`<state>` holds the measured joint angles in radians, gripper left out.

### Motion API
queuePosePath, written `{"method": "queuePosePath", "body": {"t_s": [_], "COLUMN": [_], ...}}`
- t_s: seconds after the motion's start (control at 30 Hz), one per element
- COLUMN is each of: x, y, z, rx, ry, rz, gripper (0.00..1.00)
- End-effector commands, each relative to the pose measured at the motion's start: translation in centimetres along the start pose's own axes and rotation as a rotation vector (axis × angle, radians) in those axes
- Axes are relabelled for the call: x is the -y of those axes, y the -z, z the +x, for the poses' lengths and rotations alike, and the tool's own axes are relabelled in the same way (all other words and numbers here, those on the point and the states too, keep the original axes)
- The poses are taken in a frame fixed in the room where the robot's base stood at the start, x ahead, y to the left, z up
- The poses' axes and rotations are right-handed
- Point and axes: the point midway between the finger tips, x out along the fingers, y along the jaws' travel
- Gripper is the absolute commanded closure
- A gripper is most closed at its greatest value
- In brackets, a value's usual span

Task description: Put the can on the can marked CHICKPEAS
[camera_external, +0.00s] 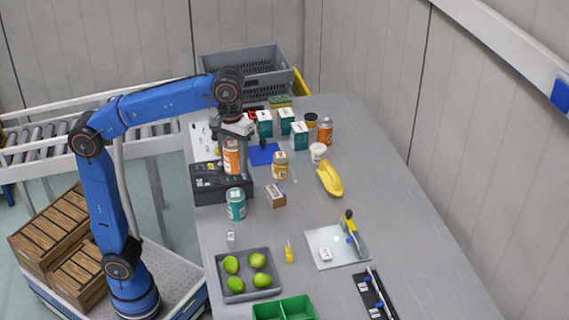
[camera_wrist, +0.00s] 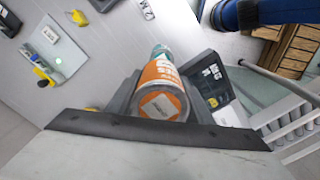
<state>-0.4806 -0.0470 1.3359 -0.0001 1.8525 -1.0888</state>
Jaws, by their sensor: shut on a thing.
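My gripper (camera_external: 233,142) points down and is shut on an orange can with a white label (camera_external: 232,160). The held can also shows between the fingers in the wrist view (camera_wrist: 164,92). In the external view it appears upright, over or in front of a dark grey unit. A teal can (camera_external: 236,204) stands on the table nearer the camera; a teal can top (camera_wrist: 161,50) shows just past the held can in the wrist view. A yellow-brown can (camera_external: 280,165) and another orange can (camera_external: 324,131) stand to the right. I cannot read CHICKPEAS on any label.
The dark grey unit (camera_external: 208,190) lies beside the teal can. A small brown box (camera_external: 275,196), teal-white cartons (camera_external: 299,136), a white cup (camera_external: 318,152) and a yellow banana-like thing (camera_external: 329,179) stand nearby. A grey tote (camera_external: 223,292) holds green fruit.

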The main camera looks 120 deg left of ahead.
Motion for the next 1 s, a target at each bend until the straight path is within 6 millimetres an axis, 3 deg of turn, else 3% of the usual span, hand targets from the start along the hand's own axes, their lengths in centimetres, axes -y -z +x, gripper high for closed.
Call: {"method": "queuePosePath", "body": {"t_s": [0.8,1.0], "x": [0.5,0.5], "y": [0.0,0.0], "z": [9.4,9.9], "rx": [-0.001,-0.002], "ry": [0.0,-0.001], "rz": [-0.001,-0.001], "gripper": [0.86,0.86]}}
